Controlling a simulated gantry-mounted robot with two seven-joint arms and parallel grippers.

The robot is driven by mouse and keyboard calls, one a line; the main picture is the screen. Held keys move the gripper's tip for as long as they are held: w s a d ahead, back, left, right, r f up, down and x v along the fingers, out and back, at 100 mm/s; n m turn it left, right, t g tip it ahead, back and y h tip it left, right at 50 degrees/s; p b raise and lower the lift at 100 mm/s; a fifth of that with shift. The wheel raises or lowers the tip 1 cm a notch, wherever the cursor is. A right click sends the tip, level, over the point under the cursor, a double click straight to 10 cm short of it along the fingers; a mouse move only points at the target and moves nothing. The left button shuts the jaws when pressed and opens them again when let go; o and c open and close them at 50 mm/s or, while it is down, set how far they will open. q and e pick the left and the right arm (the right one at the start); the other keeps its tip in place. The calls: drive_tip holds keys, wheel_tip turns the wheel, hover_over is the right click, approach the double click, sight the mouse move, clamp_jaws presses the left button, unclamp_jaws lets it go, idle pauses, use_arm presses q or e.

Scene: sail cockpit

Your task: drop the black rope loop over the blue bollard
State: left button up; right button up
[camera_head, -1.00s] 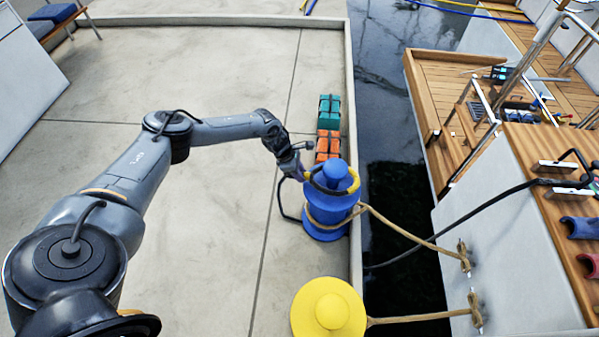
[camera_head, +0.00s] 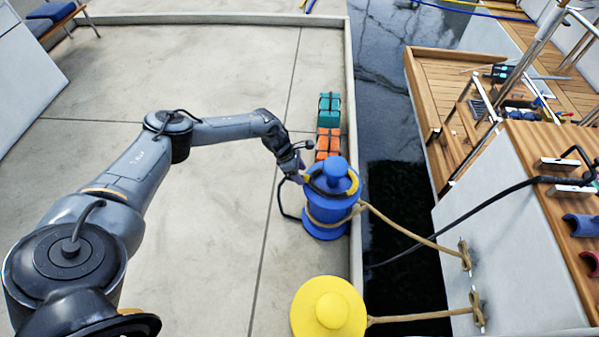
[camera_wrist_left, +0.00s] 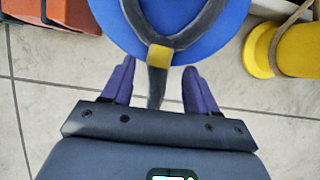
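The blue bollard (camera_head: 325,219) stands on the quay edge, with a round knob on top. The black rope loop (camera_head: 318,186), with yellow on it, lies around the knob on the bollard's wide top. In the left wrist view, the loop's two strands meet at a yellow band (camera_wrist_left: 160,56) over the blue bollard (camera_wrist_left: 205,43). My left gripper (camera_head: 301,176) is at the bollard's left side. Its purple fingers (camera_wrist_left: 158,88) are apart, with the rope tail passing between them and gaps on both sides. The far side of the loop is partly hidden. My right gripper is out of view.
A yellow bollard (camera_head: 328,312) stands nearer. Tan mooring ropes (camera_head: 410,232) run from both bollards to the boat's hull (camera_head: 500,240). A black rope (camera_head: 450,226) spans the water gap. Orange (camera_head: 328,143) and teal (camera_head: 329,108) bundles stand behind.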

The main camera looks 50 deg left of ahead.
use_arm(q)
drive_tip(key=p+v, duration=0.6)
drive_tip(key=v, duration=0.4)
drive_tip(key=shift+r+p, duration=0.3)
drive_tip(key=shift+r, duration=0.05)
drive_tip(key=shift+s+a, duration=0.15)
